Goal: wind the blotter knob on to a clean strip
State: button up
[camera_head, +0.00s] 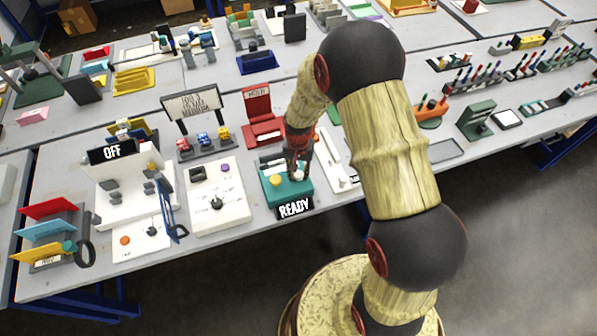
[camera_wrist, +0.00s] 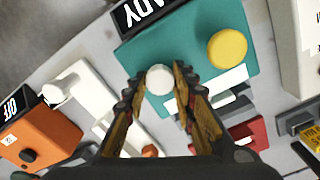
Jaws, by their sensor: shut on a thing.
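A teal box (camera_head: 290,196) stands near the table's front edge, with a READY sign (camera_head: 295,208) at its front. In the wrist view the teal box (camera_wrist: 190,40) carries a yellow button (camera_wrist: 227,47) and a round white knob (camera_wrist: 160,79). My gripper (camera_wrist: 157,88) has its fingers on either side of the white knob and is shut on it. In the head view my gripper (camera_head: 298,160) comes down on the box from above and partly covers the knob. A white strip (camera_wrist: 222,78) shows on the box beside the fingers; its marks cannot be made out.
A red stand (camera_head: 260,110) is behind the box. A white panel with a black knob (camera_head: 217,197) stands to the left, and a long white device (camera_head: 336,165) is close on the right. In the wrist view an orange box (camera_wrist: 42,135) is at the lower left.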

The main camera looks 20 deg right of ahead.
aim_at(298, 173)
jog(key=shift+m, duration=0.4)
jog(key=o, duration=1.2)
jog(key=shift+c, duration=0.2)
notch_tip(298, 173, up, 12)
dwell(0.5)
